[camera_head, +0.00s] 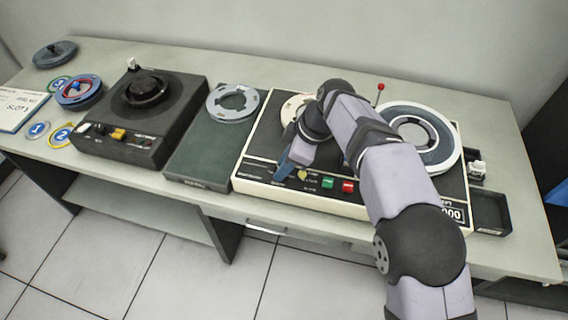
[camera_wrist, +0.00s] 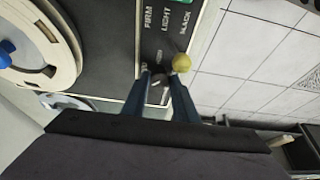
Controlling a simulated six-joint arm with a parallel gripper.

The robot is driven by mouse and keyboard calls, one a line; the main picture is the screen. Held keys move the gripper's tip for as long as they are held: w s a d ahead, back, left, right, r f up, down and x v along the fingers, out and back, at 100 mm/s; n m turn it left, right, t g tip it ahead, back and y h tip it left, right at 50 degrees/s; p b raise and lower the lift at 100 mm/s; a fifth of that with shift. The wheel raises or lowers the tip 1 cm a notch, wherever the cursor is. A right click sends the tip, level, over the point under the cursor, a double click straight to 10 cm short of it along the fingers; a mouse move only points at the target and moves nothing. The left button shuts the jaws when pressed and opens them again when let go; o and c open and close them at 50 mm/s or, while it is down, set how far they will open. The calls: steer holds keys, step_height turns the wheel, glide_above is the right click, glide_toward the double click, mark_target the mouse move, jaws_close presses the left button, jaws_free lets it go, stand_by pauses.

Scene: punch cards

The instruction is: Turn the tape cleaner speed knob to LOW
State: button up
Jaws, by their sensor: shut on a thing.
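The tape cleaner (camera_head: 262,150) is the cream-edged machine with a dark top, a reel on each side and "000" on its front corner. My gripper (camera_head: 284,169) reaches down to the left front of its panel. In the wrist view, the two blue fingers of my gripper (camera_wrist: 160,76) are closed around a small dark knob (camera_wrist: 157,83), which I take to be the speed knob. The fingers hide most of it, and I cannot read its setting. A yellow ball-topped lever (camera_wrist: 181,63) stands right beside the fingertips, near the labels FIRM, LIGHT and SLACK.
Green (camera_head: 327,182) and red (camera_head: 348,186) buttons lie right of the yellow lever. A large white-rimmed reel (camera_head: 447,139) and a red-tipped rod (camera_head: 380,87) stand behind my arm. A dark green case (camera_head: 200,155) and a black machine (camera_head: 175,100) stand to the left.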

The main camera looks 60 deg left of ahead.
steer(key=o, duration=1.1)
steer(key=shift+c, duration=0.2)
steer(key=b+v, duration=0.1)
steer(key=v, duration=0.6)
steer(key=shift+r, duration=0.2)
